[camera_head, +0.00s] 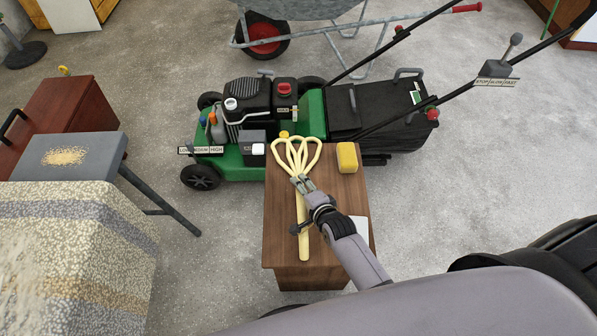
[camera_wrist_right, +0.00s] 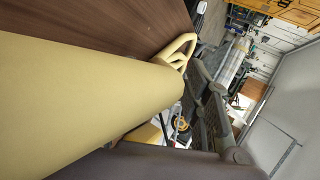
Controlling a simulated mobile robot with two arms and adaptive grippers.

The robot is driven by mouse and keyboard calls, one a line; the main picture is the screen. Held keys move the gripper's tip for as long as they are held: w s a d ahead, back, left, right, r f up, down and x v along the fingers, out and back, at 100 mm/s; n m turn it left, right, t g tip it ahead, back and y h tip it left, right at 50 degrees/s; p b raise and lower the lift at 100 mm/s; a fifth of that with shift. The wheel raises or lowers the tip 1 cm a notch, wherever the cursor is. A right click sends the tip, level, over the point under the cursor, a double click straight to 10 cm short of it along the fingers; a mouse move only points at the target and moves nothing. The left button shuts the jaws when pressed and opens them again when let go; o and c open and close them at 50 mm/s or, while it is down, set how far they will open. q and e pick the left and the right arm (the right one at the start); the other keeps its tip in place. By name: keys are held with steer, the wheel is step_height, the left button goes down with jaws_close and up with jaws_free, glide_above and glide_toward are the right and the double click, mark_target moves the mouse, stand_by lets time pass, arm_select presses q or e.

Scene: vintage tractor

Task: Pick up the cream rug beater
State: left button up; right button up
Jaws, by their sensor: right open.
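The cream rug beater (camera_head: 303,241) lies on top of a small brown wooden cabinet (camera_head: 346,195), its looped head towards the mower and its handle towards me. My right gripper (camera_head: 298,207) is at the upper part of the handle, its fingers spread apart along it. I cannot tell whether they touch it. In the right wrist view the beater's handle (camera_wrist_right: 90,100) fills the left side, very close to the camera, with the loops (camera_wrist_right: 180,50) beyond. A grey finger (camera_wrist_right: 213,100) shows to the right of it. My left gripper is not in view.
A yellow sponge-like block (camera_head: 347,157) and a partly hidden white item (camera_head: 361,230) lie on the cabinet's right side. A green mower (camera_head: 240,155) stands just behind. A cloth-covered surface (camera_head: 75,250) is at the left. Bare concrete floor (camera_head: 480,190) lies to the right.

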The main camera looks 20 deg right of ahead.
jaws_close()
stand_by(0.5)
steer(key=shift+r, duration=0.1)
